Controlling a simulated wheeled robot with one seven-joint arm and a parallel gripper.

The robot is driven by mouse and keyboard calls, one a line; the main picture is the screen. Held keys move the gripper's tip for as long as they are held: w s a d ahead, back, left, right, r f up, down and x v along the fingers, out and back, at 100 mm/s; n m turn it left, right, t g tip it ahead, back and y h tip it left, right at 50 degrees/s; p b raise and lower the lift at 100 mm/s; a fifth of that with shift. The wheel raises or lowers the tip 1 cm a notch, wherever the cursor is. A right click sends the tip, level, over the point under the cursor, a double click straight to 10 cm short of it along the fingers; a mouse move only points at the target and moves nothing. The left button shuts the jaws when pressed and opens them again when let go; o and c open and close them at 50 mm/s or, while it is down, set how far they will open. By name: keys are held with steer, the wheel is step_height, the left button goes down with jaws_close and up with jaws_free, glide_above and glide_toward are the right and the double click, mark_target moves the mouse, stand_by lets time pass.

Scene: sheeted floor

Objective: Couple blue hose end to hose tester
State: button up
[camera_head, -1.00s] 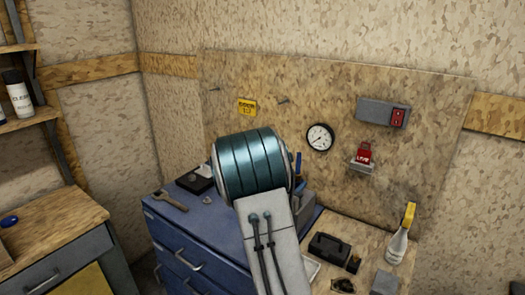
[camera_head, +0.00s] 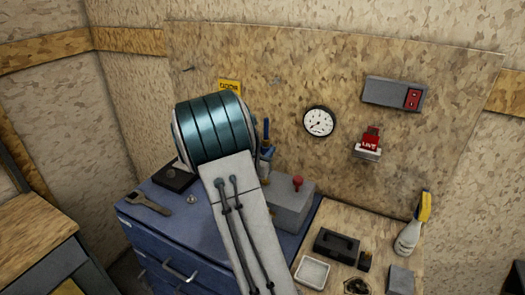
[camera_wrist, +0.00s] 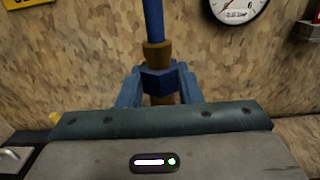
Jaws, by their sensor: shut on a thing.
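The blue hose end (camera_wrist: 158,82) stands upright in the wrist view, a blue hose with brass fittings and a blue hex collar. My gripper (camera_wrist: 160,88) is shut on it, with a blue finger on each side. Its lower tip is hidden behind my gripper body. In the head view the blue hose (camera_head: 266,128) shows just right of my teal arm link. A grey box with a red knob (camera_head: 290,207), probably the hose tester, sits on the blue cabinet below and right of my gripper. My arm hides its left side, and no coupling port is clear.
The blue cabinet top (camera_head: 150,226) also holds a wrench (camera_head: 148,203) and a dark box (camera_head: 176,176). A wooden bench (camera_head: 325,222) on the right carries a black caddy (camera_head: 336,243), a white tray (camera_head: 312,271) and a spray bottle (camera_head: 409,236). A gauge (camera_head: 319,122) hangs behind.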

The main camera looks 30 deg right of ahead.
steer(key=shift+s+a+f+b, duration=0.1)
steer(key=shift+f+b, duration=0.45)
steer(key=shift+b, duration=0.2)
step_height(320, 180, down, 5)
steer(key=b, duration=0.4)
steer(key=shift+r, duration=0.15)
steer(key=shift+f+b, duration=0.5)
steer(key=shift+b, duration=0.5)
stand_by(0.4)
steer(key=shift+f+b, duration=0.3)
steer(key=shift+f, duration=0.05)
steer(key=shift+f+b, duration=0.6)
steer(key=shift+f, duration=0.1)
steer(key=shift+c, duration=0.5)
steer(key=o, duration=1.2)
